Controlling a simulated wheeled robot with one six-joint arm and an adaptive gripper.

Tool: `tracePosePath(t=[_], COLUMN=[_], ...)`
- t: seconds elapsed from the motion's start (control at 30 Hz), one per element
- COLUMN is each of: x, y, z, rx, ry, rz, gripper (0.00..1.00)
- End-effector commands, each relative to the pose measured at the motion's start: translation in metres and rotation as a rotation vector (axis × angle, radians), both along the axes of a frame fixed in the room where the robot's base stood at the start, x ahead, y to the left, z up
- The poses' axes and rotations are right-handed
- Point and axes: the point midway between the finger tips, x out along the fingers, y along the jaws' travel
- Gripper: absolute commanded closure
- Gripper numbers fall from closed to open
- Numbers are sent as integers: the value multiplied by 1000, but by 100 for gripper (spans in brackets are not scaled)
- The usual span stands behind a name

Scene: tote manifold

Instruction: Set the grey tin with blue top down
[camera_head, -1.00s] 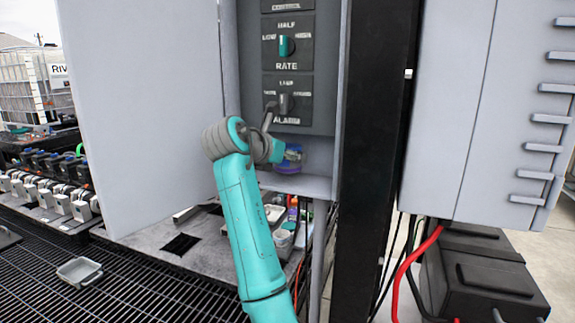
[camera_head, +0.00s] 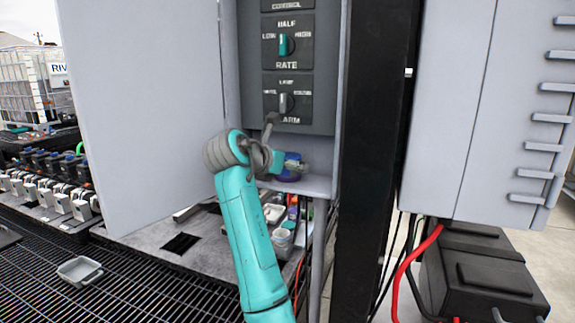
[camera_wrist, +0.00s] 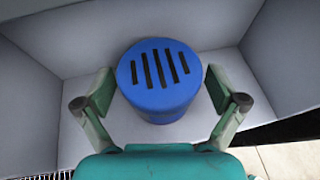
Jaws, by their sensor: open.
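The tin with the blue top (camera_wrist: 157,72) is upright in the wrist view, its slotted round top facing the camera. It stands on the pale floor of the cabinet recess; its side also looks blue from here, and no grey shows. My gripper (camera_wrist: 158,92) is open, with one finger on each side of the tin and gaps between the fingers and it. In the head view the tin (camera_head: 291,172) shows as a small blue patch in the recess, partly hidden by my gripper (camera_head: 283,165).
The recess (camera_wrist: 45,130) has pale walls at the back and sides. Above it in the head view is a dark control panel (camera_head: 287,62) with knobs. An open cabinet door (camera_head: 140,110) stands at left and a black post (camera_head: 372,150) at right. Small containers lie below.

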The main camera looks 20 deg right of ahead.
Motion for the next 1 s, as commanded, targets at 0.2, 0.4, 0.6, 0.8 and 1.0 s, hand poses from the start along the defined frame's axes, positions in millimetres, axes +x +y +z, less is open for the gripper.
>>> tracePosePath(t=[0.2, 0.4, 0.6, 0.8, 1.0], x=[-11, -36, -59, -72, -76], y=[13, 41, 65, 78, 81], z=[10, 25, 39, 46, 48], rx=[-1, 0, 0, 0, 0], ry=[-2, -3, -2, -2, 0], rz=[3, 3, 1, 1, -1], gripper=[5, 5, 5, 5, 5])
